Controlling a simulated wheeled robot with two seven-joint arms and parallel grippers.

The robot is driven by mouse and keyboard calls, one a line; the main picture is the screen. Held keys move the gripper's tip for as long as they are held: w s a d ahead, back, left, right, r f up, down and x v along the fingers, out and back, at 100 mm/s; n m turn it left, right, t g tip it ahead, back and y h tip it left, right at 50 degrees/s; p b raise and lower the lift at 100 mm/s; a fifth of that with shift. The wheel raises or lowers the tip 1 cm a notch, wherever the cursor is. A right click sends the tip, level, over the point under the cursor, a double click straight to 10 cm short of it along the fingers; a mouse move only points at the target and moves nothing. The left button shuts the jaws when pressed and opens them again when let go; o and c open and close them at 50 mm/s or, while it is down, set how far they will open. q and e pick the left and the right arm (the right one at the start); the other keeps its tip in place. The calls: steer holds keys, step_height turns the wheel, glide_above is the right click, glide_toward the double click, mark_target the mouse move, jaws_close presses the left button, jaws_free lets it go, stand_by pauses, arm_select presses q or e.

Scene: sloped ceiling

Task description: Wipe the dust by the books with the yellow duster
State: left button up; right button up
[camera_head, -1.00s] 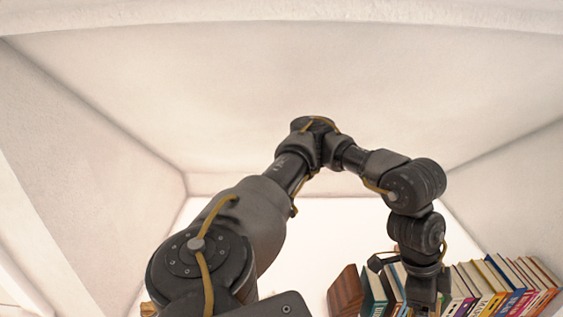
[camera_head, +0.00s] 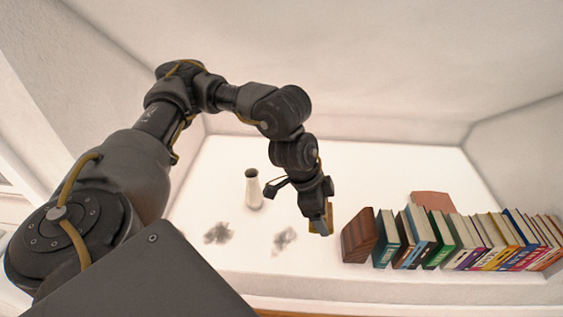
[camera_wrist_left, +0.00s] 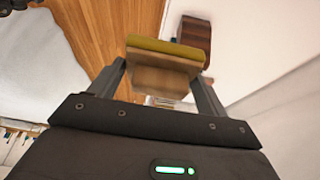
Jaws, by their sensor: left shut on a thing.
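My left gripper (camera_head: 321,214) is shut on the yellow duster (camera_head: 328,222), just left of the books and over the white shelf. In the left wrist view, the duster is a wooden block with a yellow pad (camera_wrist_left: 166,50) between my two fingers. I cannot tell whether the pad touches the shelf. One grey dust patch (camera_head: 285,238) lies left of the duster, nearer the books. Another dust patch (camera_head: 217,233) lies farther left. The row of books (camera_head: 440,240) leans along the right side of the shelf. My right gripper is out of view.
A dark wooden block (camera_head: 358,236) stands at the left end of the books, close to the duster. A pale vase (camera_head: 253,190) stands behind the dust patches. A flat reddish thing (camera_head: 433,200) lies behind the books. The shelf's left part is mostly clear.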

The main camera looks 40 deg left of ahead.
arm_select(q)
steer(key=s+d+f+n+p, duration=0.1)
steer(key=s+d+f+p, duration=0.2)
steer(key=s+d+f, duration=0.5)
steer(key=w+d+f+n+t+y+p, duration=0.1)
steer(key=w+d+f+n+y+p, duration=0.15)
steer(key=w+d+f+n, duration=0.45)
steer(key=a+f, duration=0.5)
steer(key=a, duration=0.3)
steer(key=w+a+f+n+p, duration=0.1)
steer(key=a+f, duration=0.4)
steer(key=a, duration=0.4)
steer(key=w+a+f+n+t+y+p, duration=0.1)
steer(key=a+f, duration=0.5)
steer(key=a, duration=0.3)
steer(key=shift+w, duration=0.2)
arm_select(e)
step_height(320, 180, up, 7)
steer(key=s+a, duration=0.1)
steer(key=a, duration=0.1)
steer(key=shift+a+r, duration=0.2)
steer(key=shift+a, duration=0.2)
